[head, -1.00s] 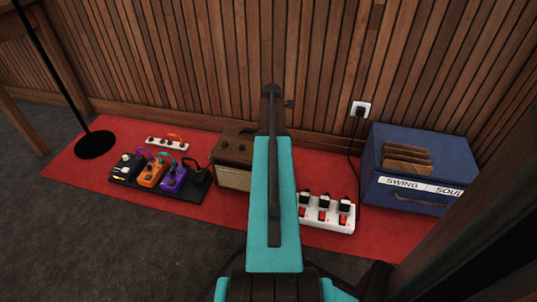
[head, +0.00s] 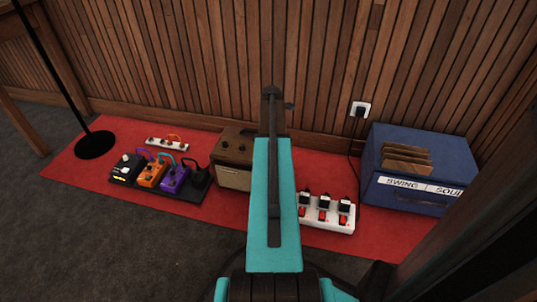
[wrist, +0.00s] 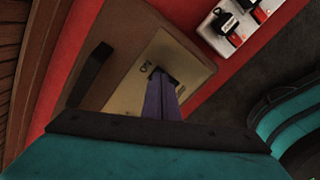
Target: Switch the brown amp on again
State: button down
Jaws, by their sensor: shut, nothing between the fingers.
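The brown amp (head: 232,163) stands on the red mat in the head view, its right side hidden behind my arm. In the wrist view a beige panel (wrist: 122,92) of the amp fills the middle, with the letters "ON" beside a small dark switch (wrist: 157,72). My gripper (wrist: 160,80) is shut and empty, with its fingertips at the switch and covering part of it. I cannot tell whether they touch it or which way the switch sits. The gripper is hidden in the head view.
A white power strip (head: 327,226) with several plugs lies right of the amp; it also shows in the wrist view (wrist: 212,36). A pedalboard (head: 183,207) is at the left, a blue record crate (head: 417,203) at the right. The slatted wall (head: 215,65) stands close behind.

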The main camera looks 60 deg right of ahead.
notch_tip(320, 180, up, 7)
jog(key=p, duration=0.6)
jog(key=shift+p, duration=0.35)
jog(key=shift+f, duration=0.1)
dwell(0.5)
jog(key=shift+w, duration=0.1)
